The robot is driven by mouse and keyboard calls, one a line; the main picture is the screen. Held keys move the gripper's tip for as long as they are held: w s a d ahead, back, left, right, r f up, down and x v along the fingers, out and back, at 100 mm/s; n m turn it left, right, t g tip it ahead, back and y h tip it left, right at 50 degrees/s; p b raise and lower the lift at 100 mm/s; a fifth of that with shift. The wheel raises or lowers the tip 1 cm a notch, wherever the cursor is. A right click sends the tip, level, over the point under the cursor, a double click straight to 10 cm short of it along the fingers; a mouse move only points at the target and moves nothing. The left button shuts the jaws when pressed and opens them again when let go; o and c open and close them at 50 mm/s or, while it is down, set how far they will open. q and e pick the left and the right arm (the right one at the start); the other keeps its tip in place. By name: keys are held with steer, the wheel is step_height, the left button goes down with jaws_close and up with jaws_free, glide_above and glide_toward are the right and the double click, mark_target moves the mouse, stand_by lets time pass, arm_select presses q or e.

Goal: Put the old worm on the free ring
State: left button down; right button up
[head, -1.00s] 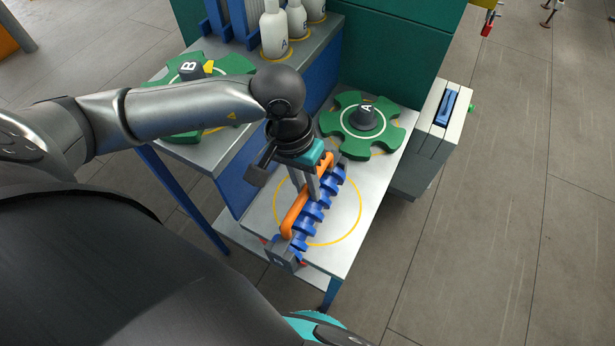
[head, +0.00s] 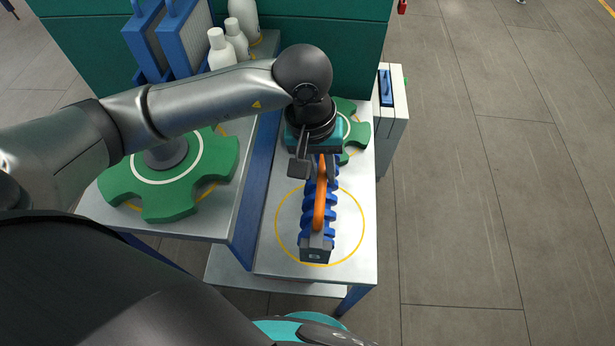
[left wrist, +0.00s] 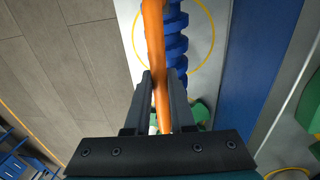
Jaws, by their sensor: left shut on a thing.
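The worm is a blue ribbed screw (head: 308,211) with an orange bar handle (head: 320,205) along it and a grey end block (head: 316,252) at its near end. My left gripper (head: 326,176) is shut on the orange handle; the left wrist view shows the handle between its fingers (left wrist: 160,95). The worm lies over a yellow ring (head: 363,225) marked on the grey table. I cannot tell whether it touches the surface. The ring also shows around the worm in the left wrist view (left wrist: 212,38). My right gripper is out of view.
A green star wheel (head: 357,132) stands behind my left gripper, partly hidden. Another green wheel (head: 212,178) is on the higher table at left. White bottles (head: 221,50) and blue racks (head: 158,45) stand at the back. A grey box (head: 393,118) is at the right table edge.

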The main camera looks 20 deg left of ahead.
arm_select(q)
steer(key=shift+w+d+r, duration=0.15)
steer(key=shift+d, duration=0.05)
steer(key=shift+f, duration=0.25)
steer(key=shift+f+b, duration=1.45)
steer(key=shift+f, duration=0.8)
step_height(320, 180, down, 3)
steer(key=b, duration=0.4)
steer(key=shift+f, duration=0.15)
steer(key=shift+f+b, duration=0.35)
steer(key=shift+b, duration=0.45)
steer(key=c, duration=0.7)
jaws_free()
